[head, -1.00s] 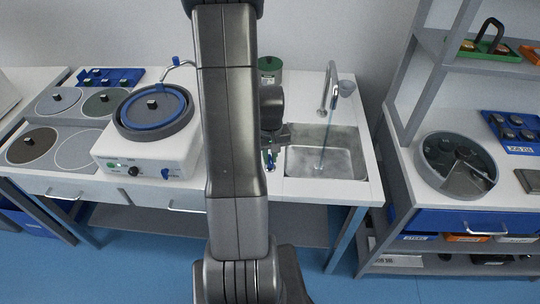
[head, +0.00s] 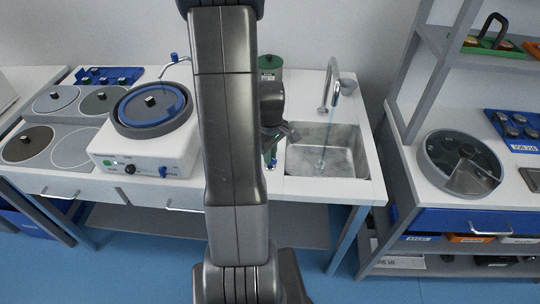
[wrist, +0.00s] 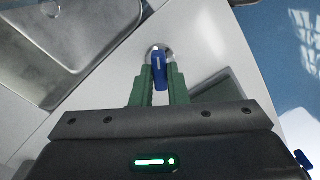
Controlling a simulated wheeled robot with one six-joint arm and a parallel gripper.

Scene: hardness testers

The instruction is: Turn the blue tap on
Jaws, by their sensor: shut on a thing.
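The blue tap handle (wrist: 159,71) is a small lever on a round metal base at the edge of the white counter in the wrist view. The green fingers of my gripper (wrist: 160,84) stand on either side of it and are shut on it. In the head view my gripper (head: 271,150) is beside the sink's left edge, partly hidden by my arm. The curved metal spout (head: 334,90) stands behind the sink (head: 342,150). A thin pale streak, looking like water, runs down into the basin.
A white polishing machine (head: 145,150) with a round blue-rimmed bowl stands left of my arm. A green container (head: 270,64) stands behind my gripper. A grey shelf unit (head: 405,110) is on the right, with a round divided tray (head: 460,160).

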